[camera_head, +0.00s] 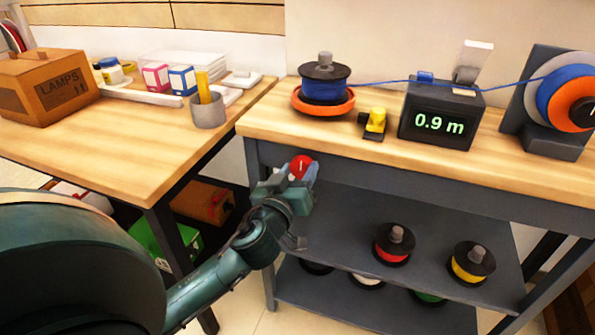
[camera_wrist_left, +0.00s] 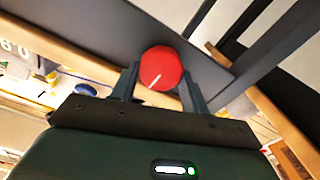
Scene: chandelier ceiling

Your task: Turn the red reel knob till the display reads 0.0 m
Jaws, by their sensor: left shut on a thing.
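The red reel knob (camera_head: 301,166) is on the front of the right bench, below its wooden top. It is round and has a white pointer line. In the left wrist view the knob (camera_wrist_left: 161,68) sits between the two fingers of my left gripper (camera_wrist_left: 158,88), which is shut on it. In the head view my left gripper (camera_head: 300,178) reaches the knob from the front left. The display (camera_head: 438,127) reads 0.9 m in green digits. A blue cable runs from the blue reel (camera_head: 324,88) on its orange base past the display box to the large spool (camera_head: 567,92). My right gripper is out of view.
A small yellow and black device (camera_head: 375,122) stands between the reel and the display. The lower shelf (camera_head: 345,215) holds a red spool (camera_head: 394,243) and a yellow spool (camera_head: 471,262). The left table holds a LAMPS box (camera_head: 45,86) and a grey cup (camera_head: 208,111).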

